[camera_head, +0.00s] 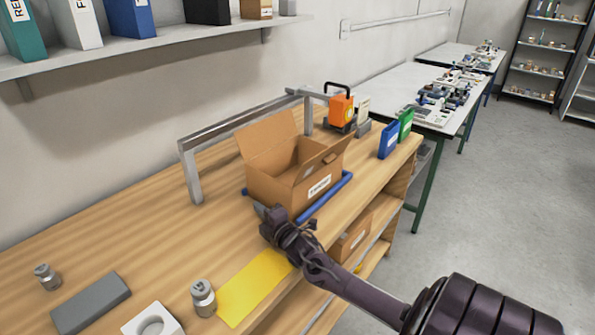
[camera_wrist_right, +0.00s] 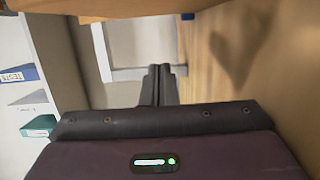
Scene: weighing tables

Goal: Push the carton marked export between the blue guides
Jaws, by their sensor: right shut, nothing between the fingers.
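The open-topped cardboard carton (camera_head: 280,187) stands upright on the wooden table with its flaps raised; its white label reads EXPORT. One blue guide (camera_head: 327,196) runs along its right side, and a short blue end (camera_head: 245,191) shows at its left; the carton hides the rest. The carton looks to be between them. My right gripper (camera_head: 264,212) is shut and empty, low at the carton's near side; I cannot tell whether it touches. Its closed fingers (camera_wrist_right: 159,84) also show in the right wrist view. My left gripper is not in view.
A metal frame (camera_head: 192,175) stands behind the carton. An orange device (camera_head: 341,111) and blue and green upright items (camera_head: 388,141) stand beyond it. Nearer are a yellow mat (camera_head: 250,287), metal weights (camera_head: 203,297) and a grey block (camera_head: 90,302). The table's left middle is clear.

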